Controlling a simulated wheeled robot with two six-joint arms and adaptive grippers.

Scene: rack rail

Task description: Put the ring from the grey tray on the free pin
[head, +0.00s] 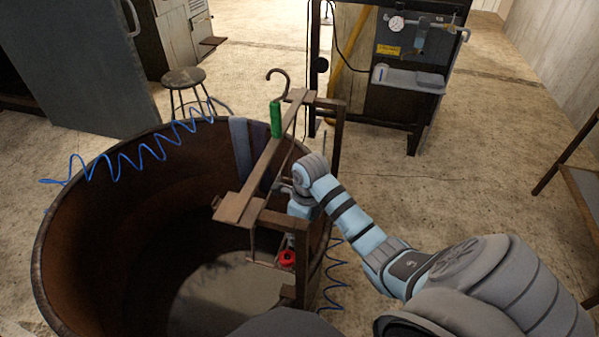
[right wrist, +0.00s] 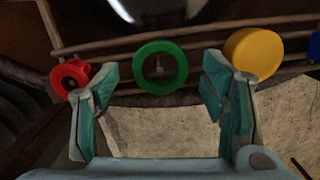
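In the right wrist view, a green ring (right wrist: 160,67) faces the camera in front of thin wooden rails, with a small pale pin-like tip at its centre. My right gripper (right wrist: 161,72) is open; its teal fingers stand left and right of the green ring with gaps on both sides. A red ring-like piece (right wrist: 70,77) is left of the left finger, and a yellow round piece (right wrist: 254,52) is right of the right finger. In the head view, a red piece (head: 287,258) shows just below the right arm's end. I cannot clearly make out a grey tray or a free pin. My left gripper is out of view.
A wooden rack rail (head: 266,165) with a green cylinder (head: 276,119) and a hook (head: 279,80) stands over the rim of a rusty tub (head: 110,180). A blue coiled cord (head: 130,157) hangs over the rim. A blue piece (right wrist: 314,46) is at the wrist view's right edge.

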